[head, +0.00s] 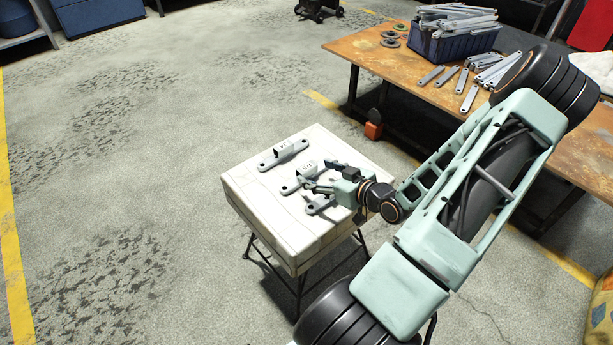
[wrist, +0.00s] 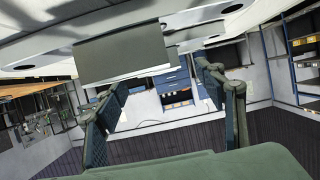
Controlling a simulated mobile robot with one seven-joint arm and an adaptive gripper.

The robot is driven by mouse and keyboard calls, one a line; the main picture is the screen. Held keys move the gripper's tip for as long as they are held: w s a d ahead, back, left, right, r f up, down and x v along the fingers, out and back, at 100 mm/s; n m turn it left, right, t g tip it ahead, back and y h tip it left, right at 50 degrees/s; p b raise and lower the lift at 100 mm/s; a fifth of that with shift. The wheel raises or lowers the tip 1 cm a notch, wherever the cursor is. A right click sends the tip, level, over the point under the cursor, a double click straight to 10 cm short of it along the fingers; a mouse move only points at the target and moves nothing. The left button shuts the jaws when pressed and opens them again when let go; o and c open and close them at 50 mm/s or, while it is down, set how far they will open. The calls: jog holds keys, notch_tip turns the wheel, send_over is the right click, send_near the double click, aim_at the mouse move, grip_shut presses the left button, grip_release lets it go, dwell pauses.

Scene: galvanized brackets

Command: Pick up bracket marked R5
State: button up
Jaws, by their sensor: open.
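Three grey brackets with raised middle plates lie on a pale, square-topped stand (head: 245,200) in the head view. The far bracket (head: 270,162) is clear of my gripper. The middle bracket (head: 290,188) is at my fingertips and partly covered by them. The near bracket (head: 316,209) is partly hidden by my gripper. Dark marks show on plates, but they are too small to read surely. My gripper (head: 318,179) is open, low over the stand. In the wrist view, a bracket's grey plate (wrist: 125,52) shows above the spread fingers (wrist: 160,88); I cannot tell whether they touch it.
A worn workbench (head: 360,45) stands at the right, behind my arm. It carries a blue bin (head: 450,46) full of brackets, several loose brackets and some rings. A small orange object (head: 373,130) is on the floor by the bench. The floor left of the stand is clear.

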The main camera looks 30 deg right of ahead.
aim_at(309, 168)
jog(key=b+x, duration=0.2)
jog(key=x, duration=0.3)
jog(key=shift+w+f, duration=0.15)
jog(key=shift+w, duration=0.1)
jog(key=c, duration=1.4)
jog(key=shift+c, duration=0.7)
jog(key=shift+r, duration=0.2)
